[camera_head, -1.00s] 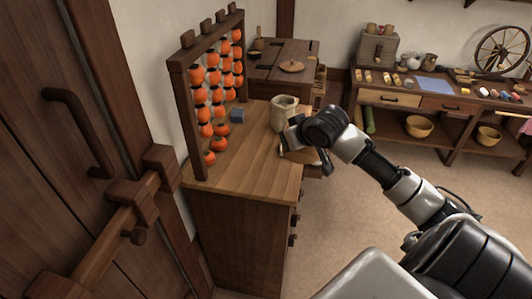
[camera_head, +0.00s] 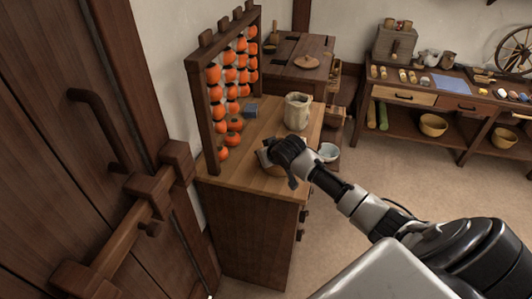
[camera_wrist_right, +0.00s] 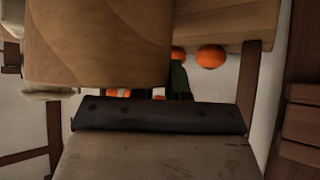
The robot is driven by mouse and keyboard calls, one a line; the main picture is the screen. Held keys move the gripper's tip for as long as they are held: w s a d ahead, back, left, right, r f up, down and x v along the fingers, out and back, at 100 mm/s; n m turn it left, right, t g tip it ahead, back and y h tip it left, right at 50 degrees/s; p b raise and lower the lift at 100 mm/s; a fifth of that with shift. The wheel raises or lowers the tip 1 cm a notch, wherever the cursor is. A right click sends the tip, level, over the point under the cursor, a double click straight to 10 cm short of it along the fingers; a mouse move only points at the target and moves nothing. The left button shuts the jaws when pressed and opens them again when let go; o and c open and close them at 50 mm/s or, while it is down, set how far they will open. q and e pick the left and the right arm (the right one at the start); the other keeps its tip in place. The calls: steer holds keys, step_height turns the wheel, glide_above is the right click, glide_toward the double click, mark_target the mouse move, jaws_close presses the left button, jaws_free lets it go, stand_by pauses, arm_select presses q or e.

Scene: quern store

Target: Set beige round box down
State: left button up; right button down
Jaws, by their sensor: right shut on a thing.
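The beige round box (camera_wrist_right: 100,45) fills the upper left of the right wrist view as a large curved wood-grain surface, close against my right gripper (camera_wrist_right: 160,118). In the head view my right gripper (camera_head: 268,160) is at the wooden cabinet top (camera_head: 240,172), near its front right part. It is shut on the box, which the hand mostly hides there. I cannot tell whether the box touches the cabinet top. My left gripper is not in view.
A cream jug (camera_head: 297,111) stands on the cabinet behind the hand. A small blue-grey block (camera_head: 250,111) and a rack of orange balls (camera_head: 218,105) are to the left. Bare wood lies in front of the rack. A white bowl (camera_head: 328,152) shows beyond the right edge.

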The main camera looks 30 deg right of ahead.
steer(key=c, duration=1.1)
jaws_free()
steer(key=shift+f, duration=0.1)
steer(key=b+v, duration=0.1)
steer(key=v, duration=1.1)
